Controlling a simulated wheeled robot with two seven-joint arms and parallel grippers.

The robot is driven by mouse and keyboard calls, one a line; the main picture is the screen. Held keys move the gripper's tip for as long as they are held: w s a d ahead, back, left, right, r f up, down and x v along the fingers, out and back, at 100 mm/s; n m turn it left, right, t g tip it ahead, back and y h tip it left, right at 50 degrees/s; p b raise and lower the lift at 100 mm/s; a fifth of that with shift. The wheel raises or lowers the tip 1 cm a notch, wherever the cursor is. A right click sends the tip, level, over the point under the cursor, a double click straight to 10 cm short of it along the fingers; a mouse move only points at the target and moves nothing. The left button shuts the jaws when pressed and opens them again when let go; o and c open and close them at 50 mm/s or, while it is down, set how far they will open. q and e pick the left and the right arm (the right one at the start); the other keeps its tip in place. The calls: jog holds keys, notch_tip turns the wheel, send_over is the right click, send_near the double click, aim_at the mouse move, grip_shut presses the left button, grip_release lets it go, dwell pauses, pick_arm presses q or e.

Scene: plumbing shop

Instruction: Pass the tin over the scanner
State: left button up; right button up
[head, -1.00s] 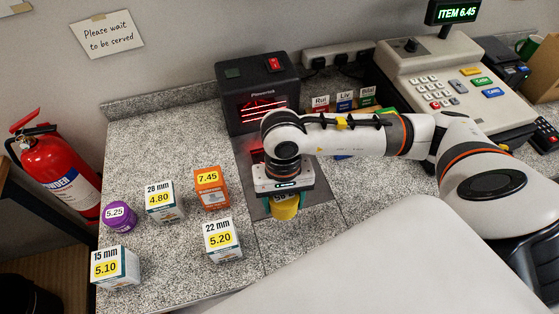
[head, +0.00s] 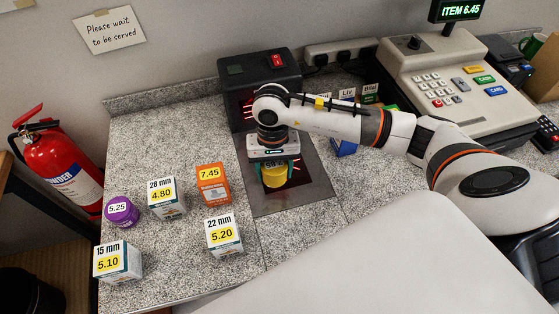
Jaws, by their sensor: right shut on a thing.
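My right gripper (head: 275,180) is shut on a small yellow tin (head: 275,174), with a teal finger on each side of it. The tin's top is partly hidden by the gripper body. It is over the dark plate (head: 310,187) set in the counter, in front of the black scanner (head: 236,88) with its red glowing lines. My right forearm and wrist hide part of the scanner's front. I cannot tell how high the tin is above the plate. My left gripper is not in view.
Left of the plate stand an orange box (head: 213,187), white boxes marked 4.80 (head: 164,197), 5.20 (head: 224,236) and 5.10 (head: 116,263), and a purple tin (head: 121,212). The till (head: 450,75) is at the back right. The counter's back left is clear.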

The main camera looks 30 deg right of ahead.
jog(key=w, duration=0.1)
jog(key=w+d, duration=0.1)
jog(key=w+f, duration=0.1)
jog(key=w, duration=0.1)
jog(key=shift+d+f+b, duration=0.1)
jog(key=shift+d+b, duration=0.1)
jog(key=shift+b, duration=0.1)
jog(key=d, duration=0.1)
jog(key=d+b, duration=0.1)
jog(key=shift+s+d+f, duration=0.15)
jog(key=shift+s+d, duration=0.3)
jog(key=shift+d, duration=0.15)
jog(key=shift+s+r, duration=0.15)
jog(key=shift+r, duration=0.2)
jog(key=s+a+r+p, duration=0.3)
jog(key=s+r+p, duration=0.2)
jog(key=s+r, duration=0.4)
jog(key=s, duration=0.3)
jog(key=shift+s+a+r, duration=0.2)
jog(key=shift+r, duration=0.15)
